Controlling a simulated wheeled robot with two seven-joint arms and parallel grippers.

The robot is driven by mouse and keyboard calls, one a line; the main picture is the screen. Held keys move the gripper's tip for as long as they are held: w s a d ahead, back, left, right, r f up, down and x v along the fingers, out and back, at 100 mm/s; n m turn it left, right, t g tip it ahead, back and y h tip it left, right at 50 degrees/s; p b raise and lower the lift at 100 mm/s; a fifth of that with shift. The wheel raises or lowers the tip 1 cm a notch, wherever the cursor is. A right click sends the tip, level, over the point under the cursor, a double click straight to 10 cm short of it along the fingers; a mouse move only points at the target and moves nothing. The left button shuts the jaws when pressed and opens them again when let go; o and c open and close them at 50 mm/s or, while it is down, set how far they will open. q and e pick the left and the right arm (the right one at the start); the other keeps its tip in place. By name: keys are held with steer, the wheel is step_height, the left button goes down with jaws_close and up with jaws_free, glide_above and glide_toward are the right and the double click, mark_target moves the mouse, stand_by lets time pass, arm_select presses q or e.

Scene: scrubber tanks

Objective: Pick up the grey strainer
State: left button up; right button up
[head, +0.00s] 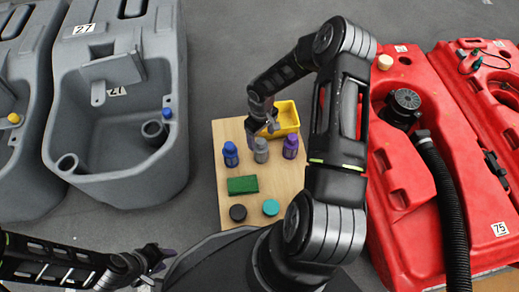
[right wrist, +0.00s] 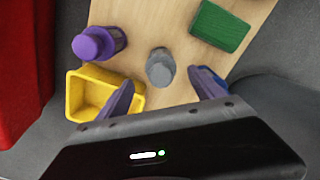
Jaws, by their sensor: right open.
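The grey strainer (head: 261,150) stands on the wooden board between a blue strainer-like piece (head: 231,154) and a purple one (head: 290,146). In the right wrist view the grey strainer (right wrist: 160,67) appears from above, just beyond and between my fingertips. My right gripper (head: 263,124) is open and empty, over the far side of the grey strainer; no contact is visible. My left gripper (head: 160,258) is at the lower left, away from the board; its jaw opening is unclear.
A yellow bin (head: 287,116) is at the board's far right. A green pad (head: 242,185), a black disc (head: 238,212) and a teal disc (head: 271,207) lie nearer. Grey tanks (head: 120,185) stand left, red tanks (head: 400,220) right. The right wrist view shows the blue piece (right wrist: 222,80) partly hidden by a finger.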

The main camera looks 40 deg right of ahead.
mark_target(261, 149)
steer(key=shift+f+b, duration=0.5)
steer(key=shift+f, duration=0.85)
step_height(261, 149, down, 5)
steer(key=b, duration=0.2)
steer(key=shift+s+a+f+b, duration=0.1)
steer(key=shift+b, duration=0.3)
steer(key=shift+c, duration=0.5)
steer(key=c, duration=1.4)
